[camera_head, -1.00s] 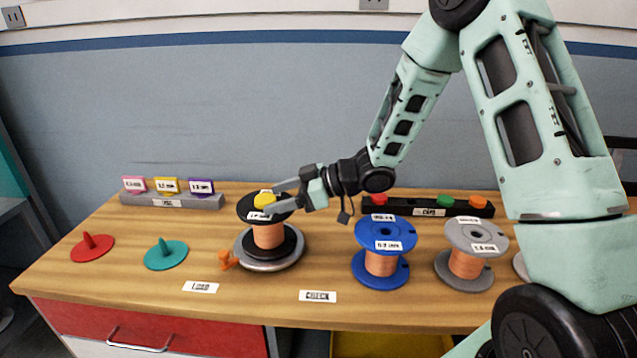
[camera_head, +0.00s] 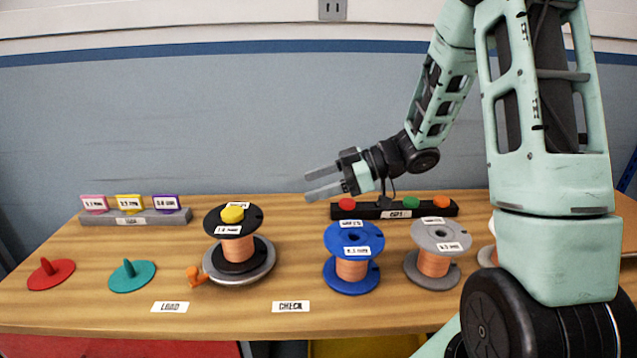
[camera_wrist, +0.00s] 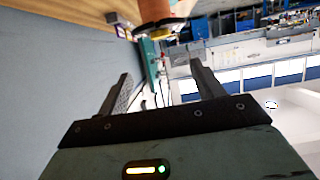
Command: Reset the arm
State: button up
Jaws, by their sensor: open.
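My gripper (camera_head: 323,184) is open and empty, in the air above the back of the table, in front of the wall. Its two grey fingers point left in the head view and stand apart in the wrist view (camera_wrist: 160,82). The black spool (camera_head: 233,218) with copper wire and a yellow cap (camera_head: 232,214) on top stands on a round grey base (camera_head: 240,272), left of and below my gripper. Nothing is between the fingers.
A blue spool (camera_head: 352,237) and a grey spool (camera_head: 440,236) stand to the right. A black rack (camera_head: 375,211) with red, green and orange caps is behind them. A red disc (camera_head: 50,275) and a teal disc (camera_head: 131,277) lie left. A grey tag holder (camera_head: 135,217) stands at the back left.

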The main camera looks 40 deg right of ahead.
dwell(0.3)
jog(key=w+a+r+m+h+p, duration=0.1)
jog(key=a+h, duration=0.3)
jog(key=a, duration=0.3)
jog(key=w+a+r+m+h+p, duration=0.2)
jog(key=a+h, duration=0.2)
jog(key=a, duration=0.2)
jog(key=s+a+g+h, duration=0.1)
jog(key=s+a+g, duration=0.3)
jog(key=s, duration=1)
jog(key=s+a+g+h+p, duration=0.1)
jog(key=s+a, duration=0.4)
jog(key=s, duration=0.8)
jog(key=g+h, duration=0.1)
jog(key=g, duration=0.1)
jog(key=shift+s+f+m+g+p, duration=0.3)
jog(key=shift+s+g, duration=0.1)
